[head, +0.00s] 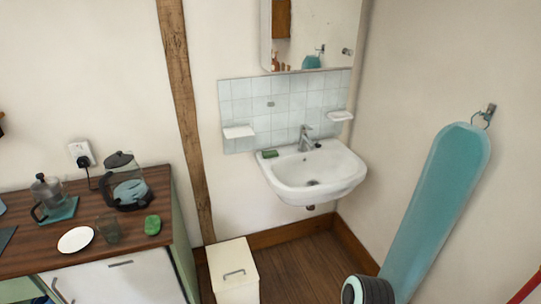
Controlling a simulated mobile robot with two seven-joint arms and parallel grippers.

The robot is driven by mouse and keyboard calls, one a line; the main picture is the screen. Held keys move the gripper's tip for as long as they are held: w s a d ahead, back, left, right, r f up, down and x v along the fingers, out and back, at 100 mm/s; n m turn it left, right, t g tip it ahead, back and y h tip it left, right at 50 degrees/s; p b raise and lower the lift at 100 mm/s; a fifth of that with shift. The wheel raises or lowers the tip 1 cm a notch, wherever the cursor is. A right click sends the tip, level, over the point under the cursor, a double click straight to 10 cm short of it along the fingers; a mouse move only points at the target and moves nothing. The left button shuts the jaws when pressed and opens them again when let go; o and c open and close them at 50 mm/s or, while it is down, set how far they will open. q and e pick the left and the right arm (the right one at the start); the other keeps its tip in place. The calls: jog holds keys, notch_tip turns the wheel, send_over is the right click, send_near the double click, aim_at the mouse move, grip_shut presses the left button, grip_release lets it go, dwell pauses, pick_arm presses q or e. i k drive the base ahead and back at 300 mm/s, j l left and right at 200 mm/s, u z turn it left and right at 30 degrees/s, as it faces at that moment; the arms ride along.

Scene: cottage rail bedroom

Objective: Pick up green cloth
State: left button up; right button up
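A small bright green item (152,224), which looks like a folded cloth or sponge, lies near the right end of the dark wood counter (130,252). A smaller, darker green item (269,154) lies on the back left rim of the white sink (310,176). I cannot tell from its shape whether either is a cloth. A flat teal square (58,210) lies under the moka pot (47,192). Neither of my grippers shows in the head view.
A glass (109,230), a white plate (75,240) and a kettle (126,184) stand close to the bright green item. A white bin (233,268) stands on the floor right of the counter. Some floor is clear below the sink.

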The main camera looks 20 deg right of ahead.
aim_at(272, 153)
jog(key=u, duration=0.4)
jog(key=i+l+u, duration=0.25)
jog(key=l+u, duration=0.3)
jog(key=i+l+u, duration=0.1)
jog(key=l+u, duration=0.15)
jog(key=l, duration=0.1)
